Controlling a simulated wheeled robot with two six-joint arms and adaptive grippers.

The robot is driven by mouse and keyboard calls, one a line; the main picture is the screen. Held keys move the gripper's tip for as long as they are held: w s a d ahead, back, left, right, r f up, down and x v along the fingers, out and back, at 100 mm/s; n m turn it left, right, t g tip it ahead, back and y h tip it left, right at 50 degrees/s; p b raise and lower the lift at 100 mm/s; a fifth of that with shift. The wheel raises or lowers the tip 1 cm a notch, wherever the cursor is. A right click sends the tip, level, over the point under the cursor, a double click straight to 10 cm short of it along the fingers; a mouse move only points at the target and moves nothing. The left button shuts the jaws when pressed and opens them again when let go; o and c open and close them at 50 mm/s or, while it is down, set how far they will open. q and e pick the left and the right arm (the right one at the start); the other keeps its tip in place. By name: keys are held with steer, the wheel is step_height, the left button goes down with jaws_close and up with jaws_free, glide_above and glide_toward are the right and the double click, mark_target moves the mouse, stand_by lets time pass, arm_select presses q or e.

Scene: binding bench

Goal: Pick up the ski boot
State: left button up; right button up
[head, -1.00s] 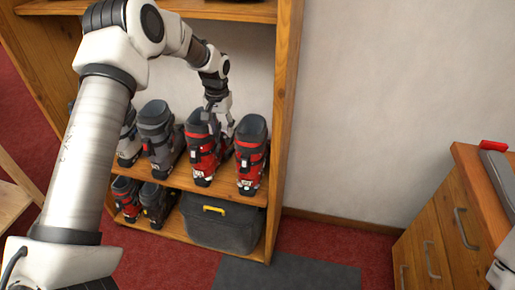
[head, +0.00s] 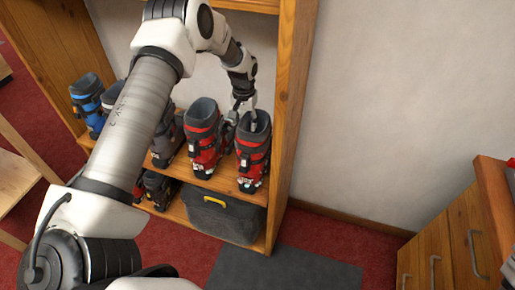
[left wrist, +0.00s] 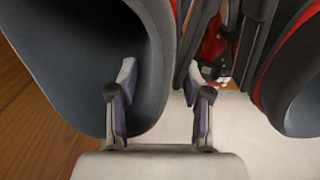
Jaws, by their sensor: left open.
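A red and black ski boot (head: 252,158) stands upright at the right end of the middle shelf, by the cabinet's side wall. Another red and black ski boot (head: 204,150) stands just left of it. My left gripper (head: 243,117) is open and points down at the top of the right boot. In the left wrist view, one finger is inside the grey-lined cuff of the near boot (left wrist: 60,60). The other finger is outside it, in the gap between the boots, so the cuff wall lies between the fingers. Whether they touch it cannot be told. My right gripper is not in view.
Grey (head: 165,148) and blue (head: 88,100) boots stand farther left, partly behind my arm. The lower shelf holds more boots (head: 158,188) and a dark box (head: 225,218) with a yellow handle. The cabinet's side wall (head: 291,110) is close on the right. A drawer unit (head: 450,245) stands far right.

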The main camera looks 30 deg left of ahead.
arm_select(q)
steer(key=shift+f, duration=0.3)
steer(key=shift+s+r, duration=0.1)
steer(key=shift+c, duration=0.4)
jaws_close()
steer(key=shift+r, duration=0.15)
